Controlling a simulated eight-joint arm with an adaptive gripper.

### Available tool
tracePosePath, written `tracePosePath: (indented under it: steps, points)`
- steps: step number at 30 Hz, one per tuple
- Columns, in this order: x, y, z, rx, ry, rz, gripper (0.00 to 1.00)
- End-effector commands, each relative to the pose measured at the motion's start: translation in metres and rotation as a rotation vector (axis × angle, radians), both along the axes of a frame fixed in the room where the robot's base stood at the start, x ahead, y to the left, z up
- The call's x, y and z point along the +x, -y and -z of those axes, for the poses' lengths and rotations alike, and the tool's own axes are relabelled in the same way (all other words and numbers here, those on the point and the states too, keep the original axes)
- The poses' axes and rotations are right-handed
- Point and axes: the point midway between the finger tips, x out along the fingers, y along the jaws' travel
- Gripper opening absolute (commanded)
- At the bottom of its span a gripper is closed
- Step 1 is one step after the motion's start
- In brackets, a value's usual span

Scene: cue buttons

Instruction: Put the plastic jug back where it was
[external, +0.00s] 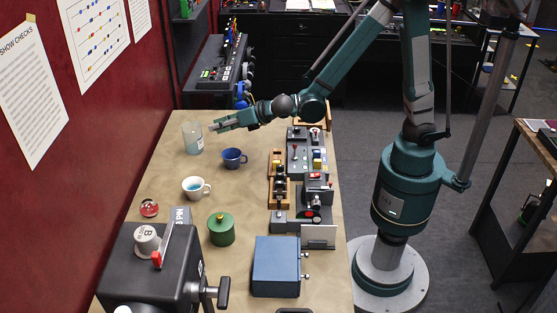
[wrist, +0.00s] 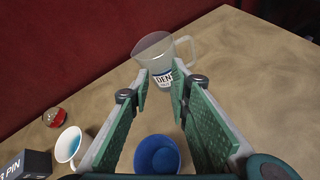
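The clear plastic jug (external: 193,138) stands upright on the table near its far left edge. In the wrist view the jug (wrist: 154,52) is ahead of the fingertips, with a dark blue and white label on its side and its handle to the right. My gripper (external: 213,125) is just right of the jug in the external view. In the wrist view my gripper (wrist: 160,84) has its green-padded fingers spread apart with nothing held between them. The fingertips overlap the jug's lower part in that view; I cannot tell whether they touch it.
A red-topped round item (external: 149,208), a green pot (external: 221,229) and a blue box (external: 276,266) are nearer still. Control panels (external: 300,158) line the right side.

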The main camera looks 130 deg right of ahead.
Motion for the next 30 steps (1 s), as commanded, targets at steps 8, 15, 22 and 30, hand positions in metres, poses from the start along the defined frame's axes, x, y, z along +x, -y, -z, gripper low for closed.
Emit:
tracePosePath:
  steps: [8, 15, 22, 30]
  points:
    - [0.015, -0.081, -0.026, 0.212, 0.206, 0.062, 0.20]
    - [0.018, -0.150, -0.043, 0.406, 0.363, 0.132, 0.20]
    - [0.014, -0.217, -0.057, 0.597, 0.493, 0.213, 0.20]
    - [-0.002, -0.294, -0.067, 0.824, 0.616, 0.328, 0.20]
